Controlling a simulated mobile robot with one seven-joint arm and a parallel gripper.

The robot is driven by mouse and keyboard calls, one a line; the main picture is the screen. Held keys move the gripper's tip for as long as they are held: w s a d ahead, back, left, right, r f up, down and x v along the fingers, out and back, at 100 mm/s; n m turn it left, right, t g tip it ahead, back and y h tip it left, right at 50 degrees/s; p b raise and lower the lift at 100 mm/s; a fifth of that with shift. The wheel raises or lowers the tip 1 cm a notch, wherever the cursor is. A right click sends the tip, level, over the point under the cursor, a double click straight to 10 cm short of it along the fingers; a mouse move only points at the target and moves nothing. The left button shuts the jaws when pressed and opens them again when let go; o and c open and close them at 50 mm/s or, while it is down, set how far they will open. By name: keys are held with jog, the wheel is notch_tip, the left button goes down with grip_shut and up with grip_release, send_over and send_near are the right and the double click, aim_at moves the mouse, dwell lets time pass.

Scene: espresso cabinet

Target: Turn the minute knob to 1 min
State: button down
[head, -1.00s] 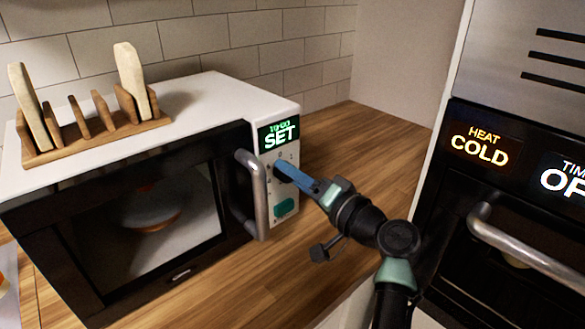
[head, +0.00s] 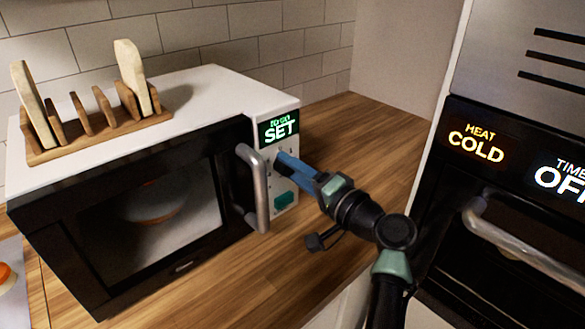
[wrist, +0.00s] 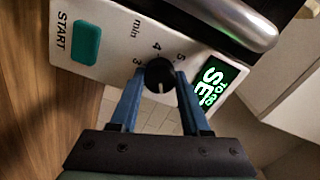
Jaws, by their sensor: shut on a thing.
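The minute knob (wrist: 160,75) is a small round black dial on the microwave's white control panel (wrist: 107,45). My gripper (wrist: 160,78) has its two blue fingers on either side of the knob and is shut on it. The knob's white mark is on its lower side in the wrist view, away from the 4. The numbers 3, 4 and 5 show around it; the fingers hide other numbers. In the head view my gripper (head: 284,160) covers the knob.
The teal START button (head: 284,200) is below the knob. The microwave's metal door handle (head: 255,190) stands out close to the left of the fingers. A toast rack (head: 95,130) stands on top. An oven with a bar handle (head: 520,250) is at the right.

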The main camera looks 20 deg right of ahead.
jog(key=shift+c, duration=1.9)
grip_release()
jog(key=shift+s, duration=0.1)
jog(key=b+v, duration=0.1)
jog(key=v, duration=1.2)
